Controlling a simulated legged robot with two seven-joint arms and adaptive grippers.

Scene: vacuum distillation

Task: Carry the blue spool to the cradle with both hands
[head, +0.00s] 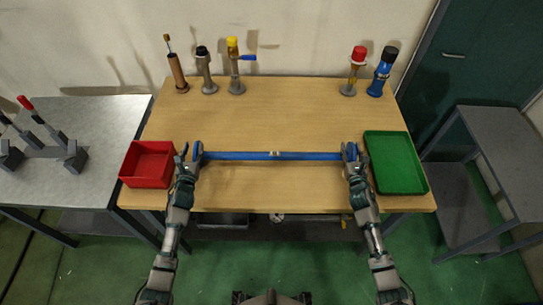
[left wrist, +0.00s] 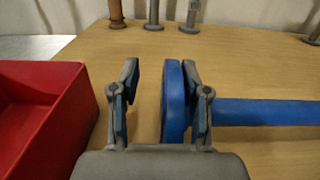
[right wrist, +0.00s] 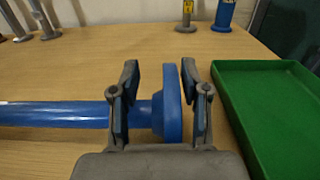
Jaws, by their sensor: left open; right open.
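The blue spool (head: 270,156) lies level across the wooden table, a long bar with a disc flange at each end. My left gripper (head: 188,152) is at its left end, open. In the left wrist view the left flange (left wrist: 174,100) stands between the fingers, close to the right finger, with a gap to the left one. My right gripper (head: 350,152) is open at the right end. In the right wrist view the right flange (right wrist: 173,103) stands between the fingers, nearer the right one. A grey stand with two blocks (head: 45,152), possibly the cradle, is on the left side table.
A red bin (head: 148,164) is just left of my left gripper, and a green tray (head: 396,162) just right of my right gripper. Several upright fittings stand along the back edge, including a blue one (head: 379,75). A grey shelf (head: 497,150) stands right.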

